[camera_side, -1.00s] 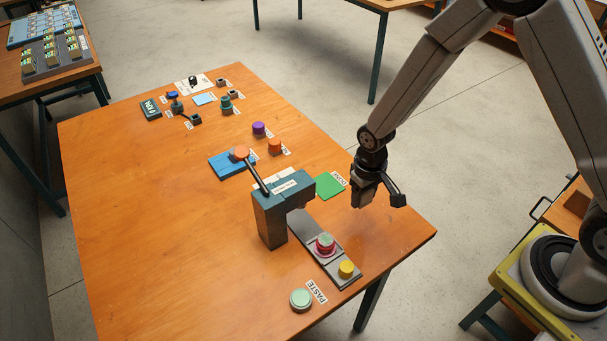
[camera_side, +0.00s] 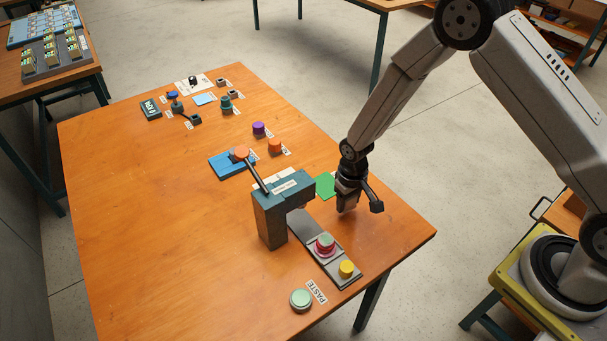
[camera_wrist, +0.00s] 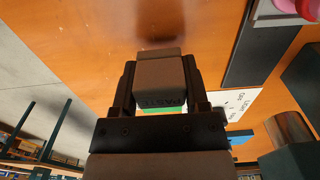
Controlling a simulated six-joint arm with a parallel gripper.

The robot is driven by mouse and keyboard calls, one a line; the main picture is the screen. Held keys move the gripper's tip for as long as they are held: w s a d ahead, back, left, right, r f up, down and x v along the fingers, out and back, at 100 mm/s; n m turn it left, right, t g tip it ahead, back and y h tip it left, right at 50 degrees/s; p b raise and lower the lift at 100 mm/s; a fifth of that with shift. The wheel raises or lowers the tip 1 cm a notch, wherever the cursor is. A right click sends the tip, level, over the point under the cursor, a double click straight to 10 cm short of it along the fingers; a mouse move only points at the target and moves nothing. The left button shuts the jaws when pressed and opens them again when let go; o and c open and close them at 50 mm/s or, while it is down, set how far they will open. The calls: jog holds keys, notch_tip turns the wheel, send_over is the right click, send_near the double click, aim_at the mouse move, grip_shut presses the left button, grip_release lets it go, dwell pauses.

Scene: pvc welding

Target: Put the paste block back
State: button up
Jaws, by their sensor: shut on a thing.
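My gripper (camera_side: 347,198) hangs over the right side of the table, beside the green pad (camera_side: 325,185). It is shut on a grey-brown block (camera_wrist: 160,78) with lettering on its near edge, apparently PASTE. The block sits between the two dark fingers in the wrist view, with bare table beyond it. The PASTE label (camera_side: 316,291) lies on the table near the front, next to a pale green round piece (camera_side: 301,299).
A teal press (camera_side: 270,220) with an orange-knobbed lever stands left of my gripper. Its grey base holds a pink round piece (camera_side: 325,244) with a green top and a yellow piece (camera_side: 346,268). The table's right edge is close.

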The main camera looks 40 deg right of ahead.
jog(key=shift+f, duration=1.1)
jog(key=shift+f, duration=0.1)
jog(key=o, duration=1.1)
jog(key=shift+o, duration=0.2)
jog(key=shift+r, duration=6.1)
jog(key=s+d+r+t, duration=0.1)
jog(key=s+d+r, duration=0.1)
jog(key=s+r, duration=0.3)
jog(key=s+d+r+t, duration=0.1)
jog(key=s+d+r, duration=0.2)
jog(key=s+r, duration=0.2)
jog(key=s, duration=0.3)
jog(key=shift+s+d+t, duration=0.3)
jog(key=shift+d, duration=0.05)
